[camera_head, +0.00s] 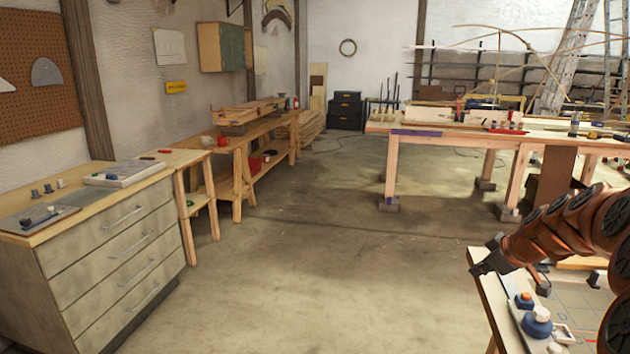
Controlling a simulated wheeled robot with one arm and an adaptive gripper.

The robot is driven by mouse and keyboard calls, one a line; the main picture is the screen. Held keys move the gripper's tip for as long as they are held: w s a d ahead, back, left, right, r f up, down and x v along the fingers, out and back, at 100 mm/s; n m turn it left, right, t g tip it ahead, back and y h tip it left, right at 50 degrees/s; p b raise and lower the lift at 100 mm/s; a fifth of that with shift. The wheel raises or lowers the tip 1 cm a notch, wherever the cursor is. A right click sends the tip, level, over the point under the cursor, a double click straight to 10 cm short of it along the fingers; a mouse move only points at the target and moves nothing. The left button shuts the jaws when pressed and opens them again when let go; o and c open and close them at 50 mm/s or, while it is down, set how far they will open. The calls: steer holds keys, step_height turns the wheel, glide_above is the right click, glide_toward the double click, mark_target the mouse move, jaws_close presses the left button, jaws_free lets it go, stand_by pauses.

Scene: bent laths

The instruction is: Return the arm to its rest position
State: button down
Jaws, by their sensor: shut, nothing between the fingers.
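My arm (570,222), orange-brown with dark joints, reaches in from the right edge. My gripper (484,262) is at its left end, dark with an orange part, and is shut and empty. It is over or beside the left edge of a near workbench (497,318) at the lower right. I cannot tell how high it is above that bench. The rest of the arm is cut off by the right edge of the picture.
A long wooden table (460,131) stands behind. A drawer cabinet (110,255) and a wooden bench (255,132) line the left wall. The middle floor (300,240) is clear.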

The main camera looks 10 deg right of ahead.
steer(key=s+a+m+g+y+p, duration=0.1)
steer(key=s+a+g, duration=0.1)
steer(key=s+a, duration=0.7)
steer(key=s+a+m+g+p, duration=0.1)
steer(key=s+a+g, duration=0.35)
steer(key=a, duration=0.95)
steer(key=s+a+m+g+h+p, duration=0.1)
steer(key=s+a+m, duration=0.1)
steer(key=s, duration=1)
steer(key=s+a+f+m+g+h+p, duration=0.1)
steer(key=s+a+m, duration=0.1)
steer(key=s, duration=1)
steer(key=shift+s+m+g, duration=0.2)
steer(key=shift+m+g, duration=0.15)
steer(key=shift+m, duration=0.15)
steer(key=shift+f, duration=0.1)
